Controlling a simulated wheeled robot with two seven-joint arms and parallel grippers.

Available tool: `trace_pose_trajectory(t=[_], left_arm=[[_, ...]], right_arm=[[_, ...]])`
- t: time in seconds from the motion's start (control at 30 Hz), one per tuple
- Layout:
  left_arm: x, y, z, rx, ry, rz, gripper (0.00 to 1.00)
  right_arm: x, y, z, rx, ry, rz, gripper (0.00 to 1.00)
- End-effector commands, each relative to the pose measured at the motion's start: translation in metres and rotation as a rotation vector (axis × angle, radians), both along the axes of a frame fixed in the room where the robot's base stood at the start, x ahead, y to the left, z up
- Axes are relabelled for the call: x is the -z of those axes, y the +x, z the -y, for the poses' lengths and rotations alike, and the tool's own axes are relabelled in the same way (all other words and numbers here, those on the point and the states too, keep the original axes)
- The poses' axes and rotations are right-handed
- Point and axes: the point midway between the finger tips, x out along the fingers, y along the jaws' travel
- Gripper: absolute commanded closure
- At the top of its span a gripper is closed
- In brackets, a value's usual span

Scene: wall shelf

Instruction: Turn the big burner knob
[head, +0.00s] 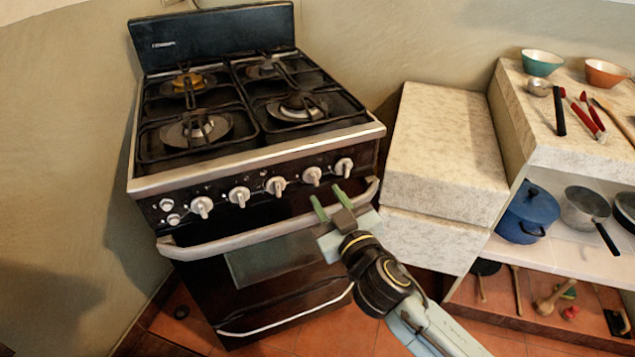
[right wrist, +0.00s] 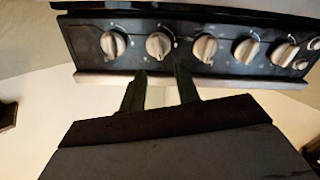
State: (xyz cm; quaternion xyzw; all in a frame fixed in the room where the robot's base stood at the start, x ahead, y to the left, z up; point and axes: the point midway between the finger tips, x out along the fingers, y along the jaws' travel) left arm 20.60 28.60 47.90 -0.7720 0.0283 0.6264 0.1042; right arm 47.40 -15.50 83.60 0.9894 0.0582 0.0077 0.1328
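The stove's black front panel has a row of several grey knobs, including a far-left knob (head: 202,207), a middle knob (head: 276,186), a second-from-right knob (head: 312,176) and a far-right knob (head: 344,166). I cannot tell which one serves the big burner. My right gripper (head: 328,195) is open and empty, just below and in front of the two rightmost knobs, touching none visibly. In the right wrist view, its fingers (right wrist: 162,74) point at the panel, with the second knob from the left (right wrist: 158,45) just beyond the gap. My left gripper is out of view.
The oven's handle bar (head: 270,232) runs below the knobs, close to my right gripper. Burners with black grates (head: 200,130) are on top. A stone-topped block (head: 445,145) stands right of the stove; shelves there hold a blue pot (head: 528,212) and utensils.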

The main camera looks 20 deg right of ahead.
Motion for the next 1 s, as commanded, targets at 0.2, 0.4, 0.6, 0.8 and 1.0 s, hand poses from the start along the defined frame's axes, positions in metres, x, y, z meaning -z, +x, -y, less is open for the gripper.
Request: trace_pose_trajectory(t=[0.2, 0.4, 0.6, 0.8, 1.0], left_arm=[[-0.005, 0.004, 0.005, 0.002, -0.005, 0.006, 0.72], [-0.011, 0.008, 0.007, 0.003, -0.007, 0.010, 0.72], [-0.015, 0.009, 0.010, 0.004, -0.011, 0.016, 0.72], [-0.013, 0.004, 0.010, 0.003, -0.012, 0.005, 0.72], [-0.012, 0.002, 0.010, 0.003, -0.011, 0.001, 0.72]], right_arm=[[0.000, 0.036, -0.004, 0.001, -0.003, 0.002, 0.68], [0.001, 0.054, -0.006, 0.000, -0.002, -0.001, 0.68], [0.000, 0.058, -0.007, 0.000, -0.001, -0.001, 0.68], [0.000, 0.058, -0.007, 0.000, -0.001, -0.001, 0.71], [0.000, 0.058, -0.007, 0.000, -0.001, -0.001, 0.97]])
